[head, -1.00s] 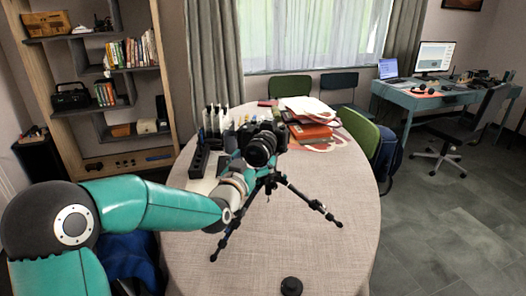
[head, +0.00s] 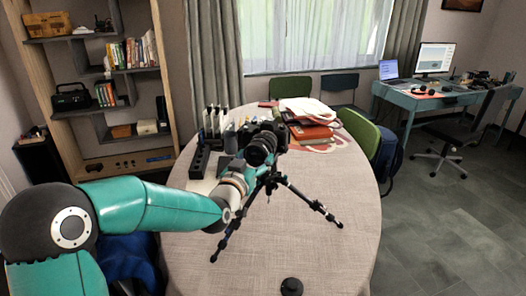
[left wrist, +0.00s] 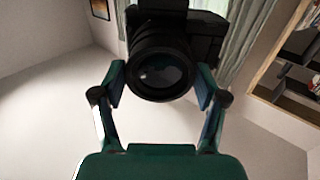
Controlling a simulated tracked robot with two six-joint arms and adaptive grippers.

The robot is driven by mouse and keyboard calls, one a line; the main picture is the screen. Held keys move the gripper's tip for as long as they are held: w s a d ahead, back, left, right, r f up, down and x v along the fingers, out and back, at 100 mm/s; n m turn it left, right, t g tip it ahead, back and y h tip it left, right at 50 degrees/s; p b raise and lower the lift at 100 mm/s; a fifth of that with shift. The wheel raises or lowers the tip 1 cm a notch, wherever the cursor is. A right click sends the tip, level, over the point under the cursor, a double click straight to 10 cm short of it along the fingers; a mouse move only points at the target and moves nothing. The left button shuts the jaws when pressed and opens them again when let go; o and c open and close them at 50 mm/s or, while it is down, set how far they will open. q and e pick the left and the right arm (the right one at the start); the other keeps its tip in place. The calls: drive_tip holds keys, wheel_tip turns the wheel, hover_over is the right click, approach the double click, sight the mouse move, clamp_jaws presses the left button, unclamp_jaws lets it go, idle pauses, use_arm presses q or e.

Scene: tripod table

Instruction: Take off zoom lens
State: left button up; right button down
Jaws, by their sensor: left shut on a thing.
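A black camera (head: 266,129) sits on top of a dark tripod (head: 309,201) that stands on the round table. The black zoom lens (head: 262,148) points out from the camera's front, toward me. My left gripper (left wrist: 160,88) is shut on the lens, with one finger on each side of its barrel. In the left wrist view the lens's front glass (left wrist: 160,72) faces me and the camera body (left wrist: 185,28) is behind it. The lens appears against the camera; the joint between them is hidden. My right gripper is not in view.
The round table (head: 300,240) has clear cloth at the front and right. A small black round item (head: 291,286) lies near its front edge. A black holder (head: 198,162) and several bottles stand left of the camera. A red-orange book pile (head: 312,132) lies behind to the right.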

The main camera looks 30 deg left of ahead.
use_arm(q)
drive_tip(key=shift+n+b, duration=1)
drive_tip(key=shift+b, duration=0.2)
drive_tip(key=shift+n, duration=0.3)
drive_tip(key=shift+b, duration=0.3)
drive_tip(key=shift+f+n+b, duration=0.1)
drive_tip(key=shift+n+b, duration=0.4)
drive_tip(key=shift+b, duration=0.25)
drive_tip(key=shift+n, duration=0.4)
drive_tip(key=shift+s+d+r+b, duration=0.15)
drive_tip(key=shift+s+r+b, duration=0.05)
drive_tip(key=shift+s+b, duration=0.55)
